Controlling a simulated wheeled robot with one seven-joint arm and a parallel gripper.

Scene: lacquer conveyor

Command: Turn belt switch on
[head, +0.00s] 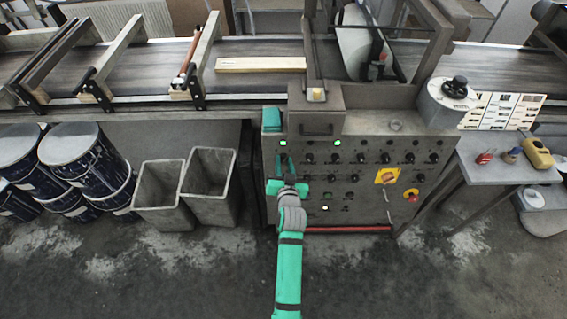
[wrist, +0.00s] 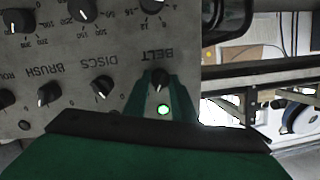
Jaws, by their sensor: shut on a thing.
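The control panel (head: 350,165) is a grey box with rows of black knobs. In the wrist view it appears upside down, with the labels BELT, DISCS and BRUSH. The belt switch (wrist: 160,79) is a small black knob by the BELT label. My green gripper (head: 286,163) reaches the panel's upper left, and its fingers are shut on the belt switch, one on each side. A lit green lamp (wrist: 163,110) shows between the fingers; a green lamp (head: 283,143) also glows just above the gripper in the head view. The head view hides the knob behind my gripper.
A conveyor (head: 270,49) with a wooden board (head: 260,65) runs behind. Two grey bins (head: 208,190) and several dark drums (head: 80,160) stand left. A side table (head: 505,175) with small tools is right. The floor in front is clear.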

